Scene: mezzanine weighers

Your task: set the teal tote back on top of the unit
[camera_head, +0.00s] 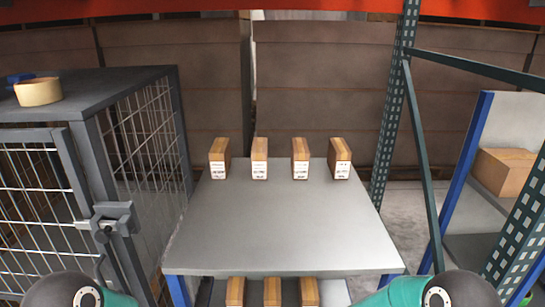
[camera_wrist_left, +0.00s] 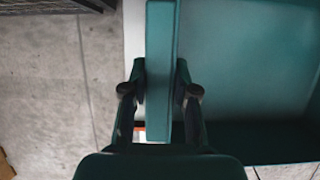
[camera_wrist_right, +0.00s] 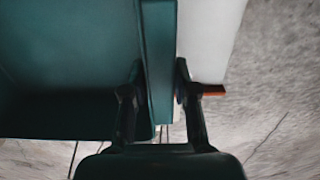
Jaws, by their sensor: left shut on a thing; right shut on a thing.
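The teal tote (camera_wrist_left: 245,65) shows in the left wrist view, its inside to the right of my left gripper (camera_wrist_left: 160,85). That gripper is shut on the tote's rim wall. In the right wrist view the tote (camera_wrist_right: 65,60) lies to the left of my right gripper (camera_wrist_right: 160,85), which is shut on the opposite rim wall. I see no contents in the visible part of the tote. The head view does not show the tote or the gripper fingers; only my arms show at its bottom corners. The unit's grey top (camera_head: 280,225) is in the middle of the head view.
Several small brown boxes (camera_head: 259,158) stand in a row along the top's back edge; its front and middle are bare. Boxes (camera_head: 272,292) sit on the shelf below. A mesh cage (camera_head: 145,140) stands left, with a tape roll (camera_head: 39,92) on it. A rack post (camera_head: 394,110) stands right.

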